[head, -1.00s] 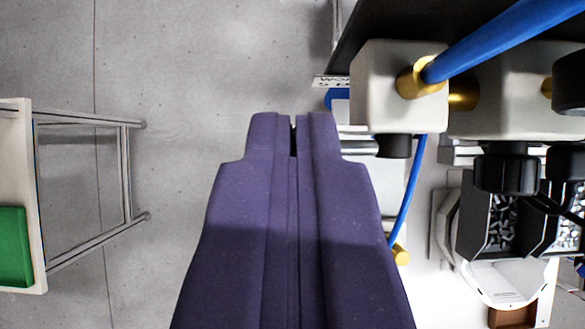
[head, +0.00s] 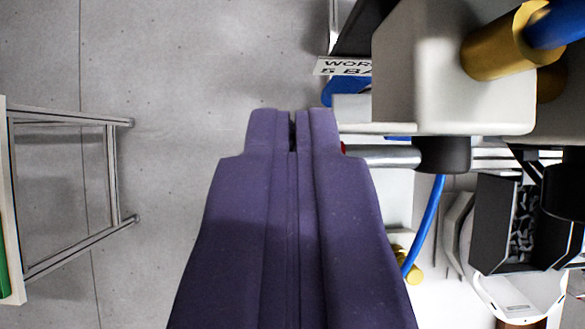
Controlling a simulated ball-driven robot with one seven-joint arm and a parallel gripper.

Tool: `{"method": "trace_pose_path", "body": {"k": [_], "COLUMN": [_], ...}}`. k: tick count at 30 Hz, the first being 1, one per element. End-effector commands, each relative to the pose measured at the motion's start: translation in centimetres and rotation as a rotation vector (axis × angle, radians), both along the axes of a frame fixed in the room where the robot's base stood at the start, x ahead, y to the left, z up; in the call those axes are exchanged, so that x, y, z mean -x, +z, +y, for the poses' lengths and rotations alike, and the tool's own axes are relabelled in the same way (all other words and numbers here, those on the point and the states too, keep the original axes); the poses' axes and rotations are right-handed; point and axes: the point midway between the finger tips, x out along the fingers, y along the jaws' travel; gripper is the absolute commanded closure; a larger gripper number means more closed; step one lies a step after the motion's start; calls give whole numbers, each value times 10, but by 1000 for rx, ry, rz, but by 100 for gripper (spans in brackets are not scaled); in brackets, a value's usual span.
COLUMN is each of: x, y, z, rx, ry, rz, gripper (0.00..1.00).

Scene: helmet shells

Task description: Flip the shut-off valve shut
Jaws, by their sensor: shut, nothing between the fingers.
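My gripper (head: 292,128) is shut and empty, its purple fingers pointing up the picture over the grey floor. No shut-off valve can be made out clearly. A small red piece (head: 343,149) peeks out right beside the fingertips, at the end of a metal rod (head: 382,156); the fingers hide the rest, and I cannot tell if they touch. A blue part (head: 345,90) shows just right of and beyond the tips, partly hidden under a label (head: 343,67) with partly readable print.
A pale block (head: 425,75) with a brass fitting (head: 495,45) and blue hose (head: 558,25) stands close on the right. Black holders (head: 505,225) and a second blue hose (head: 430,220) lie below. A metal-legged table (head: 65,265) is at left. Floor between is clear.

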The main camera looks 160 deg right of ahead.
Motion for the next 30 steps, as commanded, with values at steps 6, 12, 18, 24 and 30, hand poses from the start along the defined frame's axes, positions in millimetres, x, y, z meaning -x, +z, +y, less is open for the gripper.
{"method": "trace_pose_path", "body": {"k": [6,12,18,24,30], "x": [1,2,3,3,3], "y": [-10,-23,-39,-53,-67], "z": [6,12,15,15,13], "rx": [91,246,432,619,804], "ry": [4,5,3,2,1], "rz": [-18,-52,-89,-127,-164], "gripper": [100,100,100,100,100]}}
